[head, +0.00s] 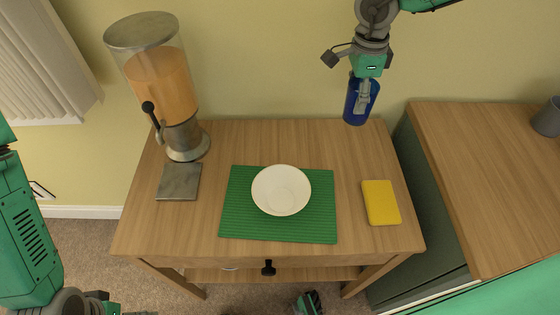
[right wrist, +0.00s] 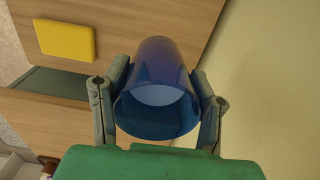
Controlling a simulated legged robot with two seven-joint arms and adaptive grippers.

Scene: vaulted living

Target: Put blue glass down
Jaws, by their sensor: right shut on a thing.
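The blue glass (head: 355,104) is at the back right of the wooden table in the head view, near the wall. My right gripper (head: 362,88) is shut on it from above. In the right wrist view the glass (right wrist: 160,95) sits between the two fingers of the gripper (right wrist: 158,105), its open rim toward the camera. I cannot tell whether its base touches the table. My left arm shows at the left edge of the head view. A part at the bottom left may be my left gripper, but its fingers are not clear.
On the table (head: 215,225) are a green mat (head: 235,205) with a white bowl (head: 281,190), a yellow block (head: 381,202), a grey square (head: 179,181) and a drink dispenser (head: 165,85). A cabinet (head: 490,170) with a grey cup (head: 548,118) stands at right. Bare wood lies behind the mat.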

